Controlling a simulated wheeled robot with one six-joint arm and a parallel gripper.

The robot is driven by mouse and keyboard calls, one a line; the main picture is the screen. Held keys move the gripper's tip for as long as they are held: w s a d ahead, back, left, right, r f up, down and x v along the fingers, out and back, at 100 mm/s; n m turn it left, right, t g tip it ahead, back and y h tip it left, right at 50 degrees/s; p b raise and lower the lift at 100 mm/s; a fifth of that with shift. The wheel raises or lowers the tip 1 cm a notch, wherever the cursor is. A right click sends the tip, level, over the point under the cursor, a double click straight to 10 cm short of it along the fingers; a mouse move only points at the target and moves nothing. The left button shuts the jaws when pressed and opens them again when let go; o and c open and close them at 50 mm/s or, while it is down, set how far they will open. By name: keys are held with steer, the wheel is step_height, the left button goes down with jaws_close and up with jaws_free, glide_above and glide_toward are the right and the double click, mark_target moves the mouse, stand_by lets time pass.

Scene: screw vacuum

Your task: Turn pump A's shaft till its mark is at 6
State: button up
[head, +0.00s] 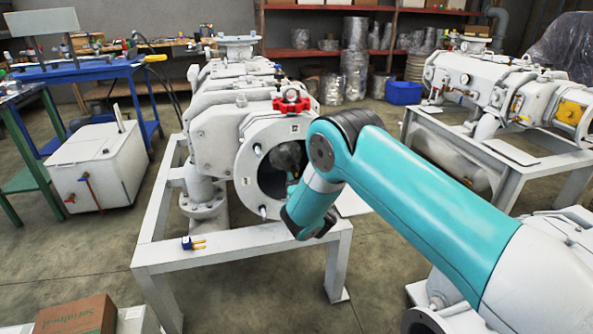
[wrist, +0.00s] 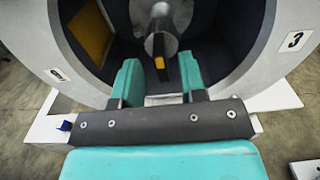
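Pump A (head: 225,112) is the white machine on a white frame in the head view. My arm reaches to its round flange opening (head: 252,150), and hides part of it and my gripper's tips. In the wrist view the flange (wrist: 262,70) surrounds a grey shaft (wrist: 172,22) with a dark piece bearing a yellow mark (wrist: 160,66), which extends toward the bottom of the picture. My gripper (wrist: 160,78) is open. Its two teal fingers stand on either side of the marked piece, with gaps on both sides. A plate reading 3 (wrist: 296,41) is at right, another plate (wrist: 60,75), hard to read, at left.
Red valve handle (head: 291,101) sits on top of the flange. A small blue item with yellow prongs (head: 193,243) lies on the frame's front rail. A second white pump (head: 495,85) stands at right. A white box (head: 98,165) is on the floor at left.

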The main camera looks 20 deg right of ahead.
mark_target(290, 164)
steer(key=shift+w, duration=1.45)
jaws_close()
